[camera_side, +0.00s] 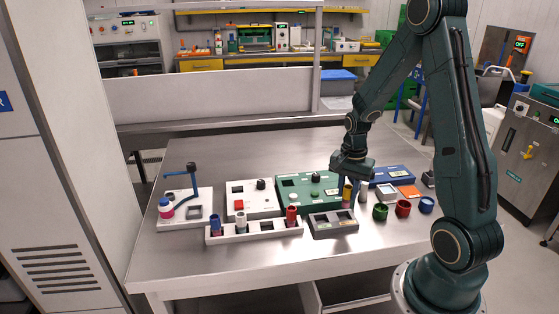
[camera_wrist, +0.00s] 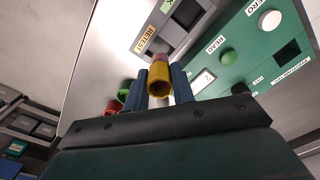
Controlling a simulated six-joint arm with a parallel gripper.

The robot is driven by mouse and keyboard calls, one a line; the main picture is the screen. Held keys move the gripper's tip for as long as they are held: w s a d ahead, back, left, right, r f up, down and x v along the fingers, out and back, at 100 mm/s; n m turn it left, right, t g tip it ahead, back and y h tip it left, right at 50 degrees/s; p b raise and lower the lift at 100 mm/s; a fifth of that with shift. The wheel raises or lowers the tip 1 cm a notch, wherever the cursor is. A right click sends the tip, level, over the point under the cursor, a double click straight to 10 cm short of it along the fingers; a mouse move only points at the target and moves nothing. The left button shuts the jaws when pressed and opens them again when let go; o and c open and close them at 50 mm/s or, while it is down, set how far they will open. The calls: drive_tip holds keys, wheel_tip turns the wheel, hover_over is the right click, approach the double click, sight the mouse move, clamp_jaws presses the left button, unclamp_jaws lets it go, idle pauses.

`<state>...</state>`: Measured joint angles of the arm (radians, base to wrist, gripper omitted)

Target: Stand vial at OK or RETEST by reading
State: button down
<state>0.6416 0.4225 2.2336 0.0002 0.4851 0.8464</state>
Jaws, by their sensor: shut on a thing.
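My gripper (camera_side: 351,182) points down and is shut on a vial with a yellow cap (camera_side: 347,192). In the wrist view the yellow vial (camera_wrist: 160,82) sits between the two blue fingers (camera_wrist: 160,88). The vial is at the back right of the grey two-slot tray (camera_side: 333,225); I cannot tell whether it touches it. The green reader (camera_side: 305,187) stands behind the tray. Its small display (camera_wrist: 204,78) is too small to read.
A white rack (camera_side: 254,231) at the left holds blue, white and red-capped vials. Green (camera_side: 380,211), red (camera_side: 403,208) and blue (camera_side: 426,205) cups stand to the right. A white device (camera_side: 252,199) and a blue box (camera_side: 391,175) flank the reader. The front table strip is clear.

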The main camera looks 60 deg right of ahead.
sight(346, 203)
drive_tip(key=shift+f, duration=1.45)
drive_tip(key=shift+f, duration=1.1)
idle(0.4)
drive_tip(key=c, duration=1.1)
unclamp_jaws()
drive_tip(key=shift+r, duration=0.15)
drive_tip(key=shift+r, duration=3.65)
